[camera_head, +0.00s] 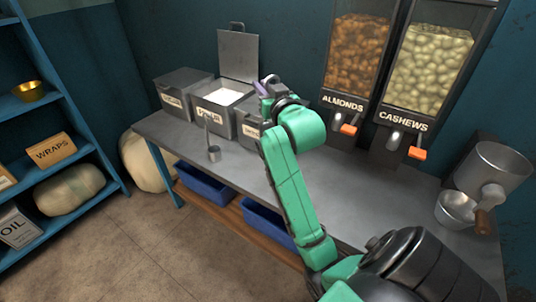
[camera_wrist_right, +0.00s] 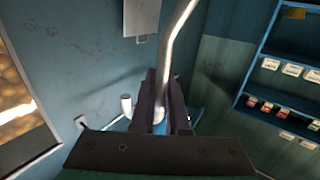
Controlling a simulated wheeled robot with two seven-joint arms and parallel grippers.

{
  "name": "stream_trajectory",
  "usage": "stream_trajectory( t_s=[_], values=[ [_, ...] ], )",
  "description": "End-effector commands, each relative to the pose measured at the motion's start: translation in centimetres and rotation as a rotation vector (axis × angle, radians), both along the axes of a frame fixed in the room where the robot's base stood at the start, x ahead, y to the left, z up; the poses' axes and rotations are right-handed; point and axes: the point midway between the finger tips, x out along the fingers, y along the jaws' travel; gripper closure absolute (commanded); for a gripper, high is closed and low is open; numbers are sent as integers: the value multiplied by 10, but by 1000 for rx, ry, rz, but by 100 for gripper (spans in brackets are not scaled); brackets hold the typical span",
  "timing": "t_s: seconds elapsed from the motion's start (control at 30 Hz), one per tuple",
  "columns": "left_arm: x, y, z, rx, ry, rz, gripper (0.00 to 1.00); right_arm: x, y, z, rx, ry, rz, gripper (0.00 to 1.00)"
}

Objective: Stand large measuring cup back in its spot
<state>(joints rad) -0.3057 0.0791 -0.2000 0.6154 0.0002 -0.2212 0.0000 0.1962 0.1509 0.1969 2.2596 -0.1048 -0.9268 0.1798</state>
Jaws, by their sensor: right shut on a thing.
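My right gripper (camera_head: 268,88) is above the counter, in front of the bins. In the right wrist view its dark fingers (camera_wrist_right: 160,105) are shut on a shiny metal rod (camera_wrist_right: 172,50), which looks like the handle of the large measuring cup. The rod bends and runs out of the top of that view, so the cup's bowl does not show there. In the head view my green arm and gripper hide the held thing. A small metal cup with a thin upright handle (camera_head: 214,153) is on the counter before the bins. My left gripper is not in view.
Several labelled bins stand along the wall; the middle one (camera_head: 222,108) is open with white contents, its lid (camera_head: 238,55) raised. Almond (camera_head: 356,60) and cashew (camera_head: 430,65) dispensers stand to the right. The counter (camera_head: 175,137) is clear at left.

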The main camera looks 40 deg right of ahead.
Motion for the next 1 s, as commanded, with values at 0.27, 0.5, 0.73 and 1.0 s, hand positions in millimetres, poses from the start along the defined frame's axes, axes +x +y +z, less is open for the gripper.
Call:
stream_trajectory(
  t_s=[0.27, 0.5, 0.73, 1.0],
  values=[
    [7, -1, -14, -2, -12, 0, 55, 0, 1, -98, 4, 9, 2, 100],
    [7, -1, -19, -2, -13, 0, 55, 0, 1, -146, 1, 5, 4, 100],
    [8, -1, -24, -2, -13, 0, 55, 0, 2, -184, 0, 3, 4, 100],
    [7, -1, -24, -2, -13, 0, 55, 0, 2, -185, 0, 3, 5, 84]
  ],
)
